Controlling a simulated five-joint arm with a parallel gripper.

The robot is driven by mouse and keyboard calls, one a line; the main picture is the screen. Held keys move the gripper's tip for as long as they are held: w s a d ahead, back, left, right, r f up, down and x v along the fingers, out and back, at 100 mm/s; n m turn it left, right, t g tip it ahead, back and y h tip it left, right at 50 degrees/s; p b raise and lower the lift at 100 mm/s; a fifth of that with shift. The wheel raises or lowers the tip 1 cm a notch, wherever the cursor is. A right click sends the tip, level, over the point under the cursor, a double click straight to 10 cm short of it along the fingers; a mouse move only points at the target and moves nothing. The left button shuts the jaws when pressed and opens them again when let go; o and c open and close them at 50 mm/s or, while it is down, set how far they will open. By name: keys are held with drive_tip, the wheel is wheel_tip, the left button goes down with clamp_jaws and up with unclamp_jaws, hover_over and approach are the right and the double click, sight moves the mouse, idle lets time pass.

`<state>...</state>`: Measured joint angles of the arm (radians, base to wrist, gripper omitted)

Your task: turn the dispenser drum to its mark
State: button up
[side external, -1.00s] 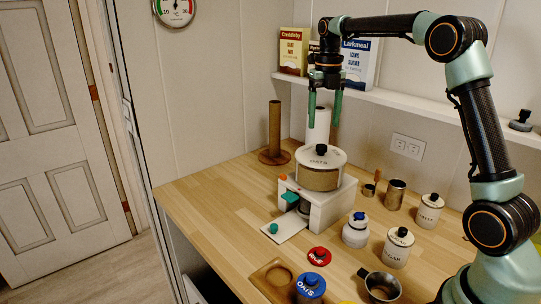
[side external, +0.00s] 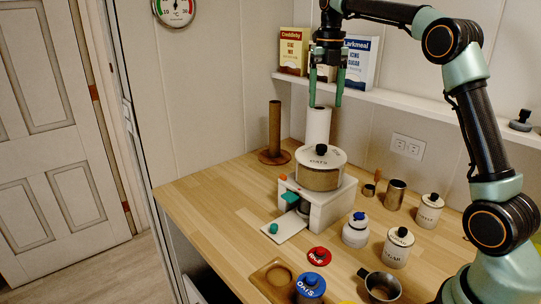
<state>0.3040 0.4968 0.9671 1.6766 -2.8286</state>
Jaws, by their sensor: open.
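The dispenser (side external: 330,206) is a white box stand on the wooden counter. Its round drum (side external: 319,179) sits on top, with a tan band, a white lid marked OATS and a black knob (side external: 321,149). A small orange piece (side external: 283,177) and a teal piece (side external: 290,197) show on the stand's left side. Which of these is the mark, I cannot tell. My gripper (side external: 325,103) is open and empty, with two green fingers pointing down. It is above the drum, apart from it, in front of a white paper roll (side external: 318,126).
A brown post holder (side external: 275,135) stands behind left. Right of the dispenser are a white jar (side external: 355,230), a sugar canister (side external: 397,247), a salt canister (side external: 429,211) and a metal cup (side external: 395,194). A red lid (side external: 319,255), a blue-lidded jar (side external: 310,286) and a pan (side external: 379,285) lie in front.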

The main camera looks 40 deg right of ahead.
sight(322, 146)
wheel_tip(322, 146, down, 12)
drive_tip(key=m, duration=1.9)
drive_tip(key=shift+d+f, duration=0.1)
drive_tip(key=shift+f, duration=0.05)
clamp_jaws()
idle(0.9)
